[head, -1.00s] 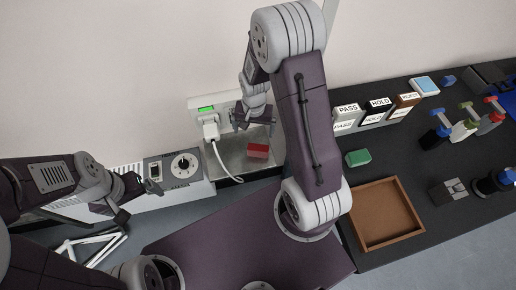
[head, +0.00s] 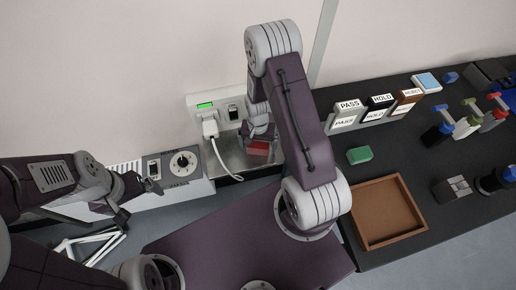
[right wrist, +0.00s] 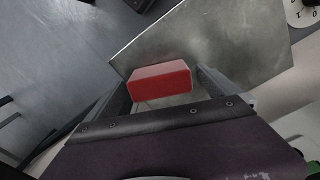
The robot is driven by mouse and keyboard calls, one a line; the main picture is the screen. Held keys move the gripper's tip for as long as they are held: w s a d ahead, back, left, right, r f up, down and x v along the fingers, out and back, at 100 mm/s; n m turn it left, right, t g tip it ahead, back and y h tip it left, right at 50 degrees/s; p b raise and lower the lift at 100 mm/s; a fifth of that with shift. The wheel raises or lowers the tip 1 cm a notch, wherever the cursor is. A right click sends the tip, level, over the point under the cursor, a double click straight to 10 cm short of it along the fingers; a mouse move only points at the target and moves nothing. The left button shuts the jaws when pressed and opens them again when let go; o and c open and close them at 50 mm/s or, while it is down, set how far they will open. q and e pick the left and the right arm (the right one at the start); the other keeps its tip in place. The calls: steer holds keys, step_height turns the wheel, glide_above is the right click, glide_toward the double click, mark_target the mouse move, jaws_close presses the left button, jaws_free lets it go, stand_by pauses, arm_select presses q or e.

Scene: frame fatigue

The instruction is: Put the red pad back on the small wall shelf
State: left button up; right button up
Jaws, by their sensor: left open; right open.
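The red pad (head: 257,148) is a small red block over the grey metal wall shelf (head: 229,157), below the wall socket. In the right wrist view the red pad (right wrist: 160,82) sits between the two fingers of my right gripper (right wrist: 163,87), with the metal shelf (right wrist: 210,45) behind it. The fingers are open, one on each side of the pad. I cannot tell whether they touch it. In the head view my right gripper (head: 258,138) partly covers the pad. My left gripper (head: 140,197) is open and empty at the left, beside the grey box with a dial.
A white plug (head: 210,128) with a cable hangs from the wall socket beside the shelf. A grey dial box (head: 182,172) is left of it. The black bench at right holds a green block (head: 359,155), a brown tray (head: 419,235) and PASS/HOLD/REJECT blocks (head: 379,107).

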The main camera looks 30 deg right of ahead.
mark_target(258, 144)
steer(key=c, duration=1.5)
step_height(258, 144, up, 10)
steer(key=shift+r+p, duration=0.1)
steer(key=shift+p, duration=0.95)
